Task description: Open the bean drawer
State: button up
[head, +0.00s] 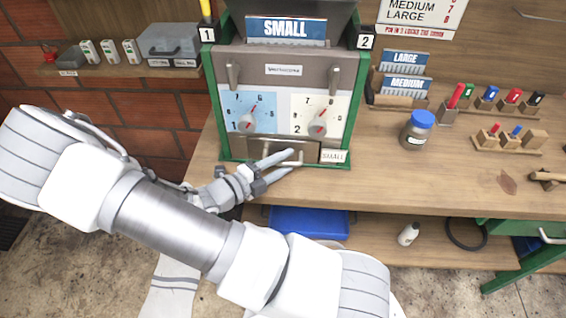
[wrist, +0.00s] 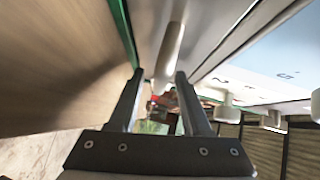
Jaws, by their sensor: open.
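The bean drawer (head: 306,149) is the brown-grey panel at the foot of the green-framed machine, and it looks closed. Its pale bar handle (head: 299,158) runs across the front, partly hidden by my fingers. My gripper (head: 291,162) is open in front of the drawer, with one finger above and one below the handle's height. In the wrist view the pale handle (wrist: 170,48) shows between and just past the fingertips of my gripper (wrist: 160,72). I cannot tell whether either finger touches it.
The machine carries two dials, a left one (head: 248,122) and a right one (head: 318,124), above the drawer. A jar with a blue lid (head: 418,130) stands on the wooden bench (head: 400,185).

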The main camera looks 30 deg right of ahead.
jog(key=shift+c, duration=0.2)
grip_shut()
dwell(1.1)
